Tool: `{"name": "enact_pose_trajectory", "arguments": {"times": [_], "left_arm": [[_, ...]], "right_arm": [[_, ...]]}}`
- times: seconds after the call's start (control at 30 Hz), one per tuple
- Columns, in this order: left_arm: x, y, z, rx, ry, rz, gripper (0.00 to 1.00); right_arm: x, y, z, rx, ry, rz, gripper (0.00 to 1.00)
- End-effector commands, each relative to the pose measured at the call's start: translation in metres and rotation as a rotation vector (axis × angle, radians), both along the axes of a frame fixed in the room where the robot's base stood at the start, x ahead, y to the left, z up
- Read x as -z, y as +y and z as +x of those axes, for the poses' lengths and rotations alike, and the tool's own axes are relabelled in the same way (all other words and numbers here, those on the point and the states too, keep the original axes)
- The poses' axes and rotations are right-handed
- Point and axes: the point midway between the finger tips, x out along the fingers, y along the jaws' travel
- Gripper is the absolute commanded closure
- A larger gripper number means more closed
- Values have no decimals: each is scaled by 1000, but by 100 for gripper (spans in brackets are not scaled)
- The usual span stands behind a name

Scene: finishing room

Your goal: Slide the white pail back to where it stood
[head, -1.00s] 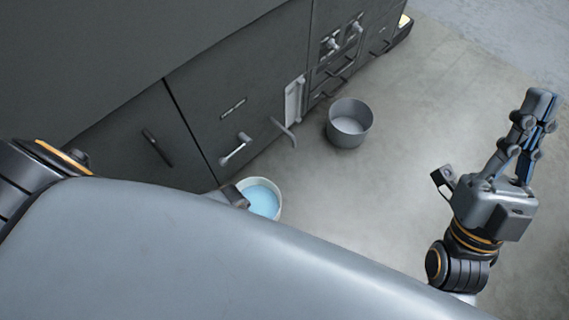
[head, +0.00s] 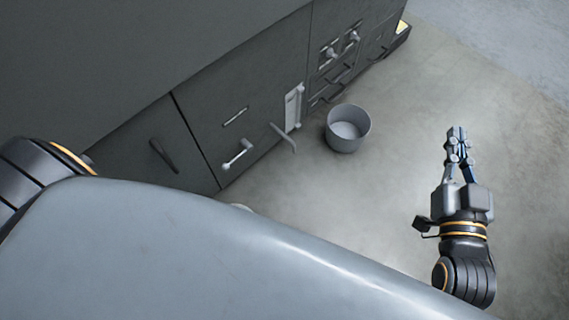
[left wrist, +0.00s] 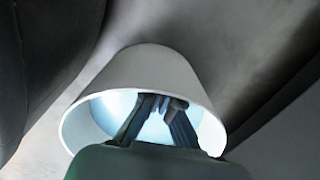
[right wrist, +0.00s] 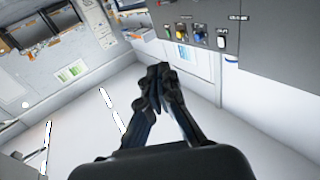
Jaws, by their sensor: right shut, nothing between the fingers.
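The tips lie close together; contact with the wall is unclear. My right gripper (head: 457,132) is shut and empty, raised over the open floor at the right. It also shows in the right wrist view (right wrist: 158,75).
A grey bucket (head: 347,130) stands on the floor beside the dark cabinet front (head: 245,120). Handles and a lever (head: 283,137) stick out from the cabinet. The floor (head: 400,170) right of the bucket is clear.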

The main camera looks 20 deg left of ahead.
Motion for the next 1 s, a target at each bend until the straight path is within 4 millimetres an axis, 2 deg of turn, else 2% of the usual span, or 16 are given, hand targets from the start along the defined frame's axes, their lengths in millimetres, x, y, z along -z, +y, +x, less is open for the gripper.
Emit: {"name": "enact_pose_trajectory", "arguments": {"times": [0.57,0.77,1.0], "left_arm": [[-1,1,-1,0,5,2,100],[-9,1,-2,0,4,2,100],[-22,0,-2,0,3,1,100]], "right_arm": [[-1,0,0,0,1,0,100],[28,-6,-4,11,160,-41,100],[77,-18,-23,28,441,-110,100]]}}
